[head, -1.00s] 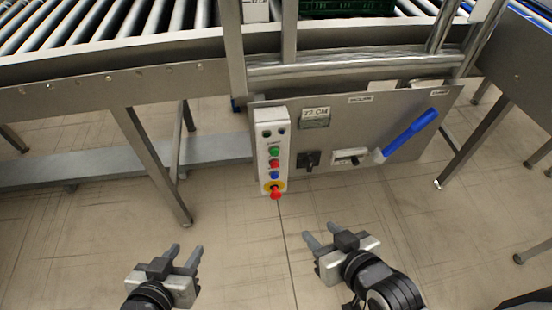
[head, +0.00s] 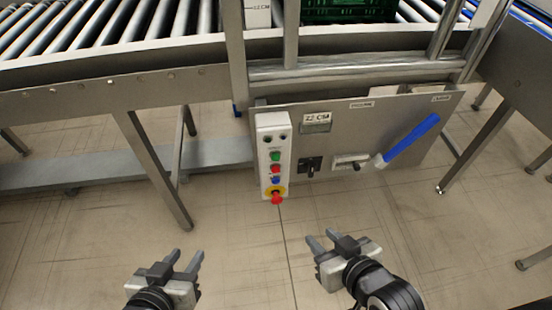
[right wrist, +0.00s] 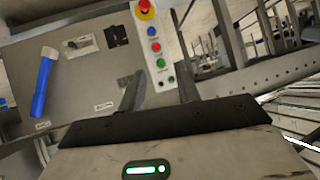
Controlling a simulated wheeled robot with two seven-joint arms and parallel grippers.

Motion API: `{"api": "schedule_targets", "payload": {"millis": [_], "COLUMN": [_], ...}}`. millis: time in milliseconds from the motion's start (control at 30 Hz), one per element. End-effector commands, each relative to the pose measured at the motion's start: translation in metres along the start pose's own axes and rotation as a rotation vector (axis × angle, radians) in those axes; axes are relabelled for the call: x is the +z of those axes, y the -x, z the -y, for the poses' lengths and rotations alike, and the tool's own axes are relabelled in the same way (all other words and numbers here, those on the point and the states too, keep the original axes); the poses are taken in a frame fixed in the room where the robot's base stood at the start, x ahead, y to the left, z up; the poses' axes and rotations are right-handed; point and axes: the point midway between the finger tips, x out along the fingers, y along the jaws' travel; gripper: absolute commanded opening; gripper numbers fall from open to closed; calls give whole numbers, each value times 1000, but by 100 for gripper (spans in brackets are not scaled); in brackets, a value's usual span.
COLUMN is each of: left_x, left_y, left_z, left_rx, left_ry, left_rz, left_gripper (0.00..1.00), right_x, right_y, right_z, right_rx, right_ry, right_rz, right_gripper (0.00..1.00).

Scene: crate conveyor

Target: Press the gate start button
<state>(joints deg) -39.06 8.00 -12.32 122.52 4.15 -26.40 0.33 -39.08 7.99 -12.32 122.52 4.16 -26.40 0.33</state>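A white button box (head: 272,130) is fixed on the left of a grey control panel below the conveyor. On it, from the top, are two small dark fittings, a green button (head: 275,156), a red button (head: 275,168), a blue button (head: 275,180) and a red mushroom knob (head: 277,198) on yellow. The box also shows, upside down, in the right wrist view (right wrist: 168,78). I cannot read the labels. My right gripper (head: 319,238) is open and empty, below and right of the box, apart from it. My left gripper (head: 183,259) is open and empty, lower left.
A green crate (head: 345,10) is on the conveyor above. Conveyor legs (head: 155,170) stand left; floor in front is clear.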

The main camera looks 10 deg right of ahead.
Motion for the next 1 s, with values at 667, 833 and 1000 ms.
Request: {"api": "schedule_targets", "payload": {"millis": [667, 833, 1000], "left_x": [0, 0, 0], "left_y": [0, 0, 0], "left_z": [0, 0, 0], "left_rx": [0, 0, 0], "left_ry": [0, 0, 0], "left_rz": [0, 1, 1], "left_gripper": [36, 36, 36], "right_x": [0, 0, 0], "right_y": [0, 0, 0], "right_z": [0, 0, 0], "right_rx": [0, 0, 0], "right_ry": [0, 0, 0], "right_rz": [0, 0, 0], "right_gripper": [0, 0, 0]}}
